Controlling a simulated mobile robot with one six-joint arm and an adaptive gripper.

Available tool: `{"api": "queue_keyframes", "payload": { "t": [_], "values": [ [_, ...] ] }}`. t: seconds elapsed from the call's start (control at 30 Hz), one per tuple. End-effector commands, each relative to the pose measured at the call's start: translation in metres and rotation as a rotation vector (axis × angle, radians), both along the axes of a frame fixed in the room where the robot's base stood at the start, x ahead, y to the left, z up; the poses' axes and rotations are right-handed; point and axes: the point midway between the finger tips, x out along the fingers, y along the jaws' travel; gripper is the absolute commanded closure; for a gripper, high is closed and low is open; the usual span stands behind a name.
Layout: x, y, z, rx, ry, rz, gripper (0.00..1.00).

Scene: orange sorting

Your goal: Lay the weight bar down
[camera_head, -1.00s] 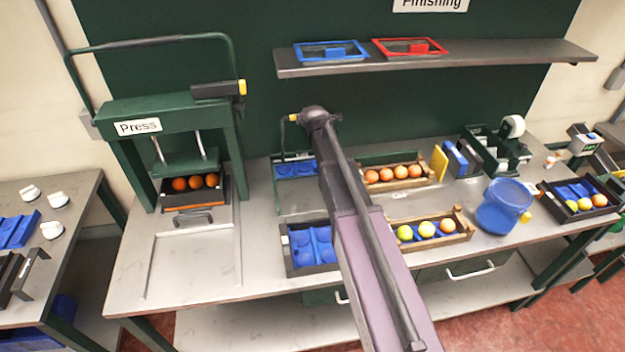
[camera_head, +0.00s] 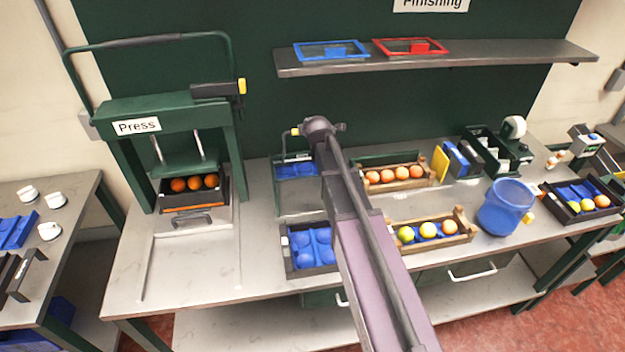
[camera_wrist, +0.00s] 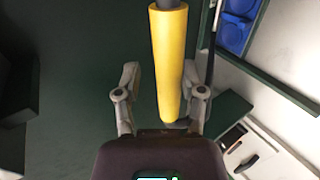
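The weight bar is a green bar with a yellow grip (camera_head: 295,131), standing up behind the middle of the bench in the head view. In the wrist view the yellow grip (camera_wrist: 169,65) runs upright between the two fingers of my gripper (camera_wrist: 163,75). In the head view my wrist and arm hide the fingers and much of the bar. Below it a blue tray (camera_head: 297,171) sits in a green frame.
A press (camera_head: 135,104) holding oranges stands at the left. A dark crate with a blue insert (camera_head: 303,240), wooden crates of fruit (camera_head: 435,240) and a blue bucket (camera_head: 497,222) stand near my arm. A shelf (camera_head: 460,58) hangs behind. The bench is clear front left.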

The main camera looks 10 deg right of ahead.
Motion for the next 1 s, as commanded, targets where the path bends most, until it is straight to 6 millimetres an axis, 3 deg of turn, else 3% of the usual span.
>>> {"api": "queue_keyframes", "payload": {
  "t": [0.8,1.0],
  "values": [
    [-0.048,-0.001,-0.036,-0.001,0.000,-0.001,0.49],
    [-0.052,-0.001,-0.038,-0.001,0.000,-0.001,0.49]
  ]
}}
